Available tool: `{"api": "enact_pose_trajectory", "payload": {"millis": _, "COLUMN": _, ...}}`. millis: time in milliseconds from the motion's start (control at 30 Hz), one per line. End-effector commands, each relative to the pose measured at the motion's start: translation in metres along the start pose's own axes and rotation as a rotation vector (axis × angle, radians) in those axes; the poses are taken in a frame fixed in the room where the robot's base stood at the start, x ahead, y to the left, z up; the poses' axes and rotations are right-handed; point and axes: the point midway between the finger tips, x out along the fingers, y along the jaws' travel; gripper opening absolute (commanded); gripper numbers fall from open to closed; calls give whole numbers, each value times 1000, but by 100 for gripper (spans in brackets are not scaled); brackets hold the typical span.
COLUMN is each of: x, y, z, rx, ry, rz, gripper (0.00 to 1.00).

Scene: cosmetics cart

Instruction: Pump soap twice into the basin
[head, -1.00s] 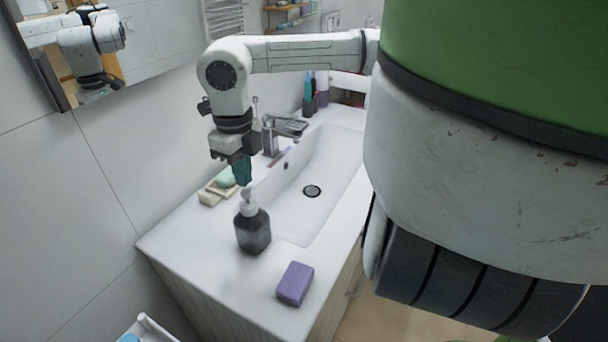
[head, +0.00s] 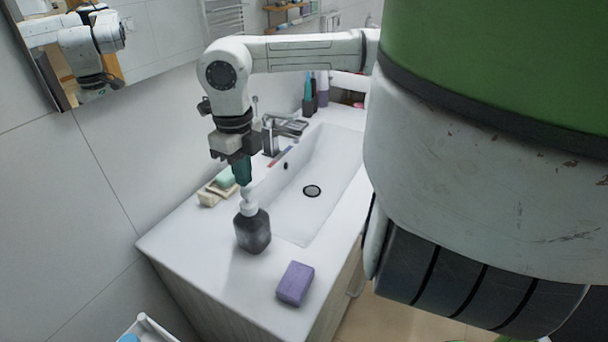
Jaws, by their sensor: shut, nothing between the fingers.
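The soap dispenser (head: 253,232) is a dark bottle with a white pump head (head: 248,198). It stands upright on the white counter, left of the basin (head: 322,190). My gripper (head: 244,182) points down with its teal fingers shut and empty. The fingertips are right at the top of the pump head; I cannot tell whether they touch it. Where the nozzle points is not clear.
A chrome faucet (head: 284,130) stands behind the basin. A purple sponge (head: 295,284) lies at the front of the counter. Several bottles (head: 313,92) stand at the back. A mirror (head: 75,50) hangs at left.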

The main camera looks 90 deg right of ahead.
Motion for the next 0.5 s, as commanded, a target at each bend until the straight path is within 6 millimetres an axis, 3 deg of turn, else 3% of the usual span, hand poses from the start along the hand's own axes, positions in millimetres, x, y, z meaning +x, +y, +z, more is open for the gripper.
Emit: {"api": "enact_pose_trajectory", "payload": {"millis": 500, "x": 16, "y": 0, "z": 0, "rx": 0, "ry": 0, "rz": 0, "gripper": 0}}
